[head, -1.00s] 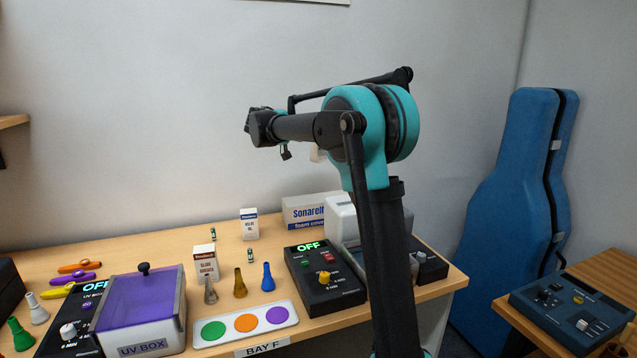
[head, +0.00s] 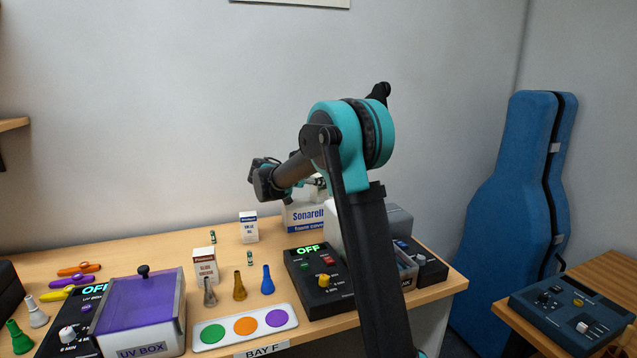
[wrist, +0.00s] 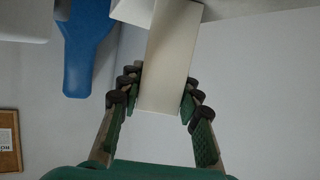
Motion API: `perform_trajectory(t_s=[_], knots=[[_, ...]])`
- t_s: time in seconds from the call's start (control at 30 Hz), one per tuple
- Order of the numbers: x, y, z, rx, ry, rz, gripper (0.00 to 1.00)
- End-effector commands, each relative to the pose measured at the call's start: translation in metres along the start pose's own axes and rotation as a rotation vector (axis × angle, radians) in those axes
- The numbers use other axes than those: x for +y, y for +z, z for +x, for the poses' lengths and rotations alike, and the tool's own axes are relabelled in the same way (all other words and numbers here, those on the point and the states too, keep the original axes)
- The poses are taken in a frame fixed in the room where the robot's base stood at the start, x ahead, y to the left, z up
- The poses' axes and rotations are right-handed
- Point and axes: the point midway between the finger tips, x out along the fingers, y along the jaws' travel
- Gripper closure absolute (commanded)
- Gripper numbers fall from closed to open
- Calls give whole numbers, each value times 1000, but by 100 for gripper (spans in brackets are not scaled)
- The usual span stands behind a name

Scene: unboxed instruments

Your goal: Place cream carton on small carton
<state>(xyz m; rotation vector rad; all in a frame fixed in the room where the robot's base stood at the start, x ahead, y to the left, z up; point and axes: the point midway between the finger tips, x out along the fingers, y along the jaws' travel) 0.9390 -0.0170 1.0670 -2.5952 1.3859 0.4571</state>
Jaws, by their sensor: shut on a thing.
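My gripper (wrist: 162,92) is shut on a plain, pale cream carton (wrist: 172,45), with a finger on each side of it. The carton extends beyond the fingertips toward the top of the wrist view. In the head view my arm mostly hides the gripper and the held carton, above the back right of the bench. A small white carton with blue print (head: 249,228) stands upright at the back of the bench. I cannot tell which of these is the task's small carton.
A Sonarelf box (head: 302,217) stands at the back. A black device reading OFF (head: 325,282), a purple-lidded UV box (head: 140,305) and a colour-dot plate (head: 245,327) occupy the front. Mouthpieces and small green-capped vials stand near the cartons. The back left bench is clear.

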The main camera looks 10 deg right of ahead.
Motion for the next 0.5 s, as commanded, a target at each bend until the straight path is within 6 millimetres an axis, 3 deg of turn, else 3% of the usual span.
perform_trajectory(t_s=[0.1, 0.13, 0.27, 0.5], knots=[[0, 0, 0, -2, 1, 0, 97], [0, 0, 0, -2, 1, 0, 64], [0, 0, 0, -2, 1, 0, 48], [0, 0, 0, -2, 1, 0, 46]])
